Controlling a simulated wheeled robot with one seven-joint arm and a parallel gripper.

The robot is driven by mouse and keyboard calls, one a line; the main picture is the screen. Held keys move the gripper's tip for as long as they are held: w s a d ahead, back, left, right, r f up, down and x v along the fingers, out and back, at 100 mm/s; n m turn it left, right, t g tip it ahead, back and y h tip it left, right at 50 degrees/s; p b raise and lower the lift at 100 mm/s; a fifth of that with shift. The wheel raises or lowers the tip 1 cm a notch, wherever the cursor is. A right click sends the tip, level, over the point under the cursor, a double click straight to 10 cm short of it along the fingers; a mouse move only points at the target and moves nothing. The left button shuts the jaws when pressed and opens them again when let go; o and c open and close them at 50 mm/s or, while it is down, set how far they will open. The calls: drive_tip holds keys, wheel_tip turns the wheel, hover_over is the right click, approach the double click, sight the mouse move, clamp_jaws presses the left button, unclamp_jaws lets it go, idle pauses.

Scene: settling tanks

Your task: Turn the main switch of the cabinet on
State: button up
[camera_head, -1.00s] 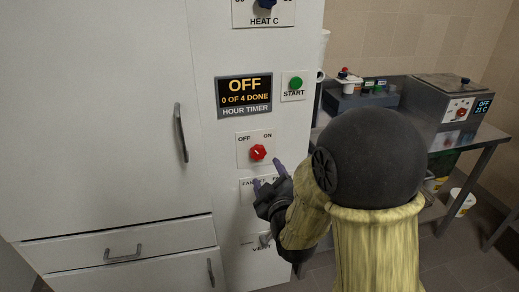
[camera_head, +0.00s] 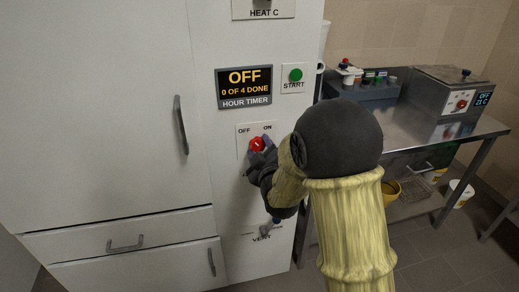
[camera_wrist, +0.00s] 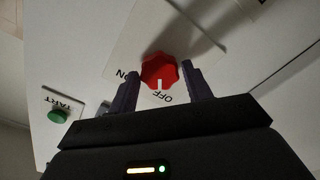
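The main switch is a red knob (camera_head: 257,145) on a white plate marked OFF and ON, on the cabinet front (camera_head: 207,185) below the hour timer. In the wrist view the red knob (camera_wrist: 159,70) has its white mark pointing at OFF. My gripper (camera_head: 256,144) is at the knob, with one dark finger on each side of it. In the wrist view my gripper (camera_wrist: 160,76) looks open, its fingertips straddling the knob with narrow gaps. The timer display (camera_head: 244,88) reads OFF and 0 OF 4 DONE.
A green START button (camera_head: 295,75) is right of the timer. A HEAT C dial plate (camera_head: 263,10) is above, and a VENT control (camera_head: 275,220) is below. A metal table (camera_head: 430,150) with a device stands at the right.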

drive_tip(key=c, duration=0.6)
drive_tip(key=shift+m+b, duration=0.3)
drive_tip(key=shift+b, duration=0.05)
drive_tip(key=shift+f+m+b, duration=0.15)
drive_tip(key=shift+m+b, duration=0.85)
drive_tip(key=shift+m, duration=0.2)
drive_tip(key=m+b, duration=0.2)
drive_tip(key=m, duration=0.1)
drive_tip(key=shift+m+b, duration=0.3)
drive_tip(key=shift+b, duration=0.05)
drive_tip(key=m+b, duration=0.2)
drive_tip(key=m, duration=0.1)
drive_tip(key=shift+d+m, duration=0.1)
drive_tip(key=shift+m, duration=0.2)
drive_tip(key=shift+m+b, duration=1.1)
drive_tip(key=shift+m, duration=0.8)
